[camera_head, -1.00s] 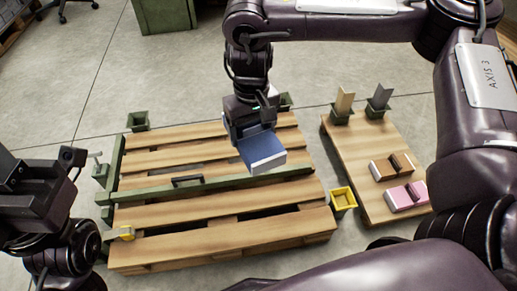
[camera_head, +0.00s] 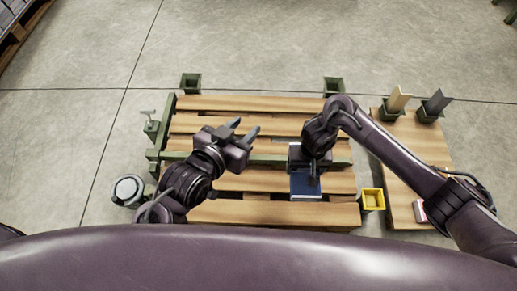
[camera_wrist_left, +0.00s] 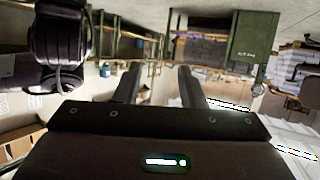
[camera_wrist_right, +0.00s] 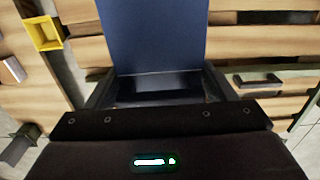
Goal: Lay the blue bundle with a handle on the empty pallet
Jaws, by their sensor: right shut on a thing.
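The blue bundle (camera_head: 306,186) is over the right part of the wooden pallet (camera_head: 240,211). It also fills the top middle of the right wrist view (camera_wrist_right: 153,35). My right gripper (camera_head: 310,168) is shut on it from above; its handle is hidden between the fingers. I cannot tell whether the bundle touches the slats. My left gripper (camera_head: 243,133) is open and empty above the pallet's middle, with its fingers (camera_wrist_left: 158,88) apart in the left wrist view.
A green bar crosses the pallet, with a dark handle on it in the right wrist view (camera_wrist_right: 258,82). A yellow square holder (camera_head: 372,199) stands at the pallet's right. A board (camera_head: 408,212) with upright pieces stands further right. Green corner sockets (camera_head: 190,83) stand behind the pallet.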

